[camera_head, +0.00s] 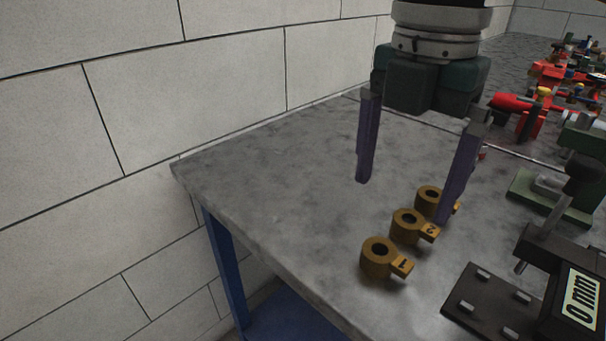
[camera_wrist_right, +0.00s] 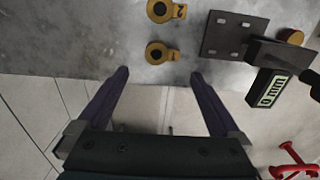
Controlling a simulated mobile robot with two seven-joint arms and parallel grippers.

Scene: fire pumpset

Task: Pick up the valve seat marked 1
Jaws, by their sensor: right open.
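The valve seat marked 1 (camera_head: 377,262) is a brass ring with a flat numbered tag, nearest the table's front edge. It also shows in the right wrist view (camera_wrist_right: 154,53), just beyond and between the fingertips. The valve seat marked 2 (camera_head: 405,229) lies behind it, and shows at the top of the wrist view (camera_wrist_right: 159,10). A third brass seat (camera_head: 429,195) is partly hidden by a finger. My right gripper (camera_head: 403,201) is open and empty, fingers pointing down, above the table and apart from the seats. My left gripper is out of view.
The grey table (camera_head: 270,170) is clear to the left of the seats. A dark measuring device with a "0 mm" display (camera_head: 581,302) stands close on the right. Red and green pump parts (camera_head: 520,105) lie farther back. A tiled wall (camera_head: 150,110) runs along the left.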

